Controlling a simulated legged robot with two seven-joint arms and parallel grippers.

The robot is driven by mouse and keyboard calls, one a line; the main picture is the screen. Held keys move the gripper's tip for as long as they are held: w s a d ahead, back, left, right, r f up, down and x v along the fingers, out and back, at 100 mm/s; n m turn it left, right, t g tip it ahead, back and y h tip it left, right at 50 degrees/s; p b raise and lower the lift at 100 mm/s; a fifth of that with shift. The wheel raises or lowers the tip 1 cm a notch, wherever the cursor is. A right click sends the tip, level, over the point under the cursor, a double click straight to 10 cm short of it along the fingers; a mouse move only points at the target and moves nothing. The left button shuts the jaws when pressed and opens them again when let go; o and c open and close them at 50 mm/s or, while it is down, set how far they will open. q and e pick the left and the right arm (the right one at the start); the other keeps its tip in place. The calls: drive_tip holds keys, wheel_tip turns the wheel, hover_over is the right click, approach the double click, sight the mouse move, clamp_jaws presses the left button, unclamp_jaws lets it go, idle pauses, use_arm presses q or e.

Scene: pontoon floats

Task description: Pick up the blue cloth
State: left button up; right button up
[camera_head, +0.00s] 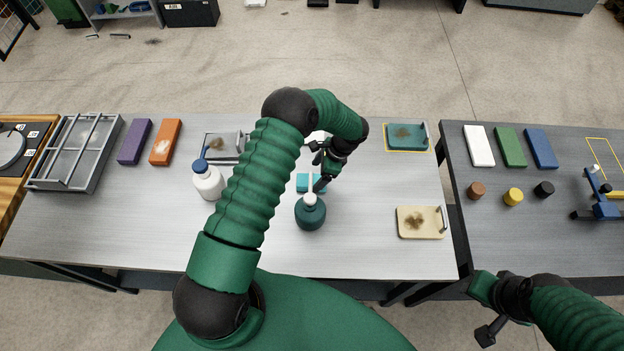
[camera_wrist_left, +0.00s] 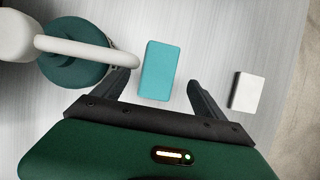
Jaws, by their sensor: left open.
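A dark blue block-shaped cloth (camera_head: 541,148) lies flat on the right table, at the right end of a row with a white and a green one. A turquoise cloth (camera_head: 306,182) lies on the middle table beneath my left gripper (camera_head: 319,170), partly hidden by it and by a dark green pump bottle (camera_head: 311,212). In the left wrist view the turquoise cloth (camera_wrist_left: 157,70) shows between the two spread fingers, with nothing gripped. My right gripper (camera_head: 487,311) is in front of the right table's near edge, far from both cloths; its jaw opening is unclear.
The pump bottle (camera_wrist_left: 75,60) stands close beside a left finger. A white block (camera_wrist_left: 246,92) lies on the other side. A white bottle (camera_head: 208,181), dirty trays (camera_head: 436,222) and a grey rack (camera_head: 46,180) share the middle table. A gap separates the tables.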

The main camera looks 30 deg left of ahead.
sight(314, 180)
use_arm(q)
drive_tip(key=p+x, duration=0.1)
drive_tip(key=x, duration=0.1)
drive_tip(key=shift+s+f, duration=0.2)
drive_tip(key=shift+f, duration=0.2)
drive_tip(key=shift+a+f, duration=0.2)
drive_tip(key=shift+f, duration=0.2)
use_arm(e)
drive_tip(key=shift+v, duration=0.9)
use_arm(q)
drive_tip(key=shift+f+b, duration=0.15)
drive_tip(key=shift+b, duration=0.2)
use_arm(e)
drive_tip(key=shift+w+f, duration=0.15)
drive_tip(key=shift+f, duration=0.15)
use_arm(q)
drive_tip(key=c, duration=1.4)
use_arm(e)
drive_tip(key=shift+r, duration=0.1)
